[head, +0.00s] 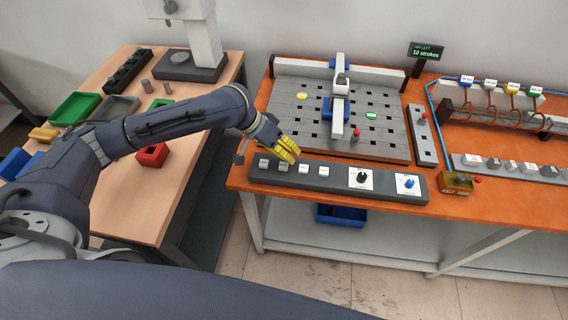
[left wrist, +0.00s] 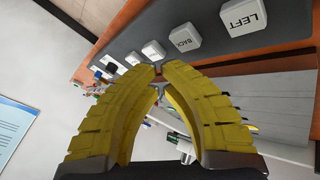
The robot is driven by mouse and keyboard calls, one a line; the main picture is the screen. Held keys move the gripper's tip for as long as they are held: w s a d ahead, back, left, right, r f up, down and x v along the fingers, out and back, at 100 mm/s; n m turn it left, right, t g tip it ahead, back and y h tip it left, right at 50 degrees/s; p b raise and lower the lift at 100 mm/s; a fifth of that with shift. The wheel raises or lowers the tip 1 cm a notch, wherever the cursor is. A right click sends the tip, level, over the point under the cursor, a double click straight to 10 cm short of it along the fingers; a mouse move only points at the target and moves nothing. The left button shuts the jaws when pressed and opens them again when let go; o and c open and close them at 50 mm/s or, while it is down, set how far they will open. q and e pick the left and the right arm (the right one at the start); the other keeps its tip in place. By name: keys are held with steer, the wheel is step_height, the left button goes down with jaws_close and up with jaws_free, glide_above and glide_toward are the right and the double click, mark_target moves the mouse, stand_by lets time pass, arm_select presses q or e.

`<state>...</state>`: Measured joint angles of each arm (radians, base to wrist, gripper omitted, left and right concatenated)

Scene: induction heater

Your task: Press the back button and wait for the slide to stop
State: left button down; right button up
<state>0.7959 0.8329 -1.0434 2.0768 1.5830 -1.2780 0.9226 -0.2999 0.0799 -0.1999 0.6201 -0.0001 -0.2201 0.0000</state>
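The grey control panel (head: 335,181) lies along the front edge of the orange bench, with a row of white buttons at its left. The BACK button (left wrist: 185,38) is next to the LEFT button (left wrist: 243,17) in the left wrist view; in the head view the BACK button (head: 283,168) is second from the left. My left gripper (head: 290,154) has yellow fingers with tips together, just above and behind the row; whether it touches a button is unclear. The left wrist view shows the fingers (left wrist: 158,72) empty.
A sign (head: 427,51) reads "10 strokes". A black knob (head: 362,177) and a blue knob (head: 409,183) are on the panel's right. A red-topped post (head: 356,135) stands behind the panel.

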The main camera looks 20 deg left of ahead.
arm_select(q)
steer(key=shift+r, duration=2.65)
